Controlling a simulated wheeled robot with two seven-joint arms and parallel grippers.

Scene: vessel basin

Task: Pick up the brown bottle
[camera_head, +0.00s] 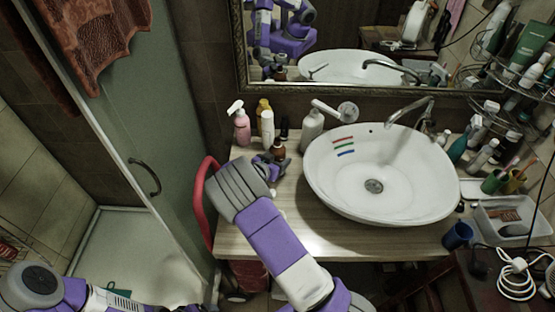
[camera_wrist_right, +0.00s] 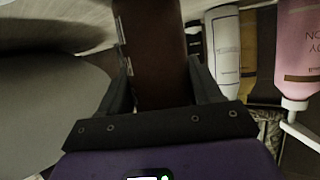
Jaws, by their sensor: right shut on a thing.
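The brown bottle (camera_head: 278,147) stands near the back left of the wooden counter, left of the basin, partly hidden by my right gripper (camera_head: 272,163). In the right wrist view the bottle (camera_wrist_right: 158,45) fills the space between the two dark fingers of my right gripper (camera_wrist_right: 157,75), which is shut on it. The bottle's base cannot be made out. My left gripper is not in view; only part of my left arm shows at the lower left of the head view.
A pink pump bottle (camera_head: 242,124), a yellow bottle (camera_head: 263,106) and a white bottle (camera_head: 268,130) crowd the bottle's left. A grey-white dispenser (camera_head: 312,126) and the white basin (camera_head: 380,175) are to its right. A mirror (camera_head: 350,50) hangs behind.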

